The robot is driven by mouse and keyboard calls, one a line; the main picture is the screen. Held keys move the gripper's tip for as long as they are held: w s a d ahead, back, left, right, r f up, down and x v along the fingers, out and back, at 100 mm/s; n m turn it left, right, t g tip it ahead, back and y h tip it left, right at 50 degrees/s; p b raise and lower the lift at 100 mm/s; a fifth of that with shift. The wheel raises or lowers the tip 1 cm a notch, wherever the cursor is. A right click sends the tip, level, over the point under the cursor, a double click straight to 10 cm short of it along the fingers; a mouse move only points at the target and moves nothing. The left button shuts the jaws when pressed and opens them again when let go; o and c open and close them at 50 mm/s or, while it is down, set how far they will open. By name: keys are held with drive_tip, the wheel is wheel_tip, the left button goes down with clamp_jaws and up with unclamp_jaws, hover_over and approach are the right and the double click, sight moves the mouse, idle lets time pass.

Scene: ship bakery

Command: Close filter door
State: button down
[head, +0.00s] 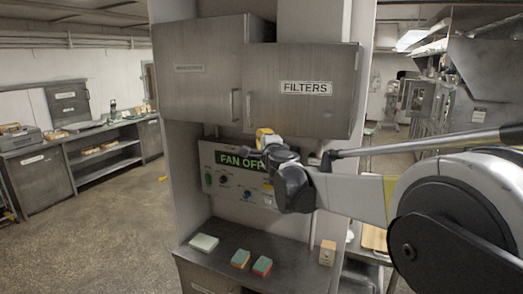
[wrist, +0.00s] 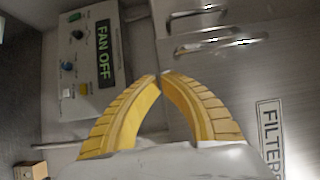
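The filter door (head: 300,105) is a brushed-metal cabinet door with a white FILTERS label and a vertical handle (head: 249,106) near its lower left. I cannot tell clearly how far it stands from closed. In the wrist view the filter door (wrist: 222,85) fills the right side, its label sideways. My gripper (head: 264,136) is just below the door's lower left part, in front of the fan panel. In the wrist view my gripper's yellow fingers (wrist: 162,77) meet at their tips, with nothing seen between them. Whether they touch the door is unclear.
A neighbouring cabinet door (head: 198,80) is on the left, its edge close to the filter door. The FAN OFF panel (head: 222,184) is on the wall below. Sponges and a small block (head: 327,252) lie on the counter (head: 290,276). Open floor is at left.

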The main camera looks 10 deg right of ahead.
drive_tip(key=w+d+m+h, duration=0.1)
drive_tip(key=w+d+h, duration=0.1)
drive_tip(key=w, duration=0.4)
drive_tip(key=shift+w+d+m, duration=0.3)
drive_tip(key=shift+d, duration=0.15)
drive_tip(key=shift+r, duration=0.1)
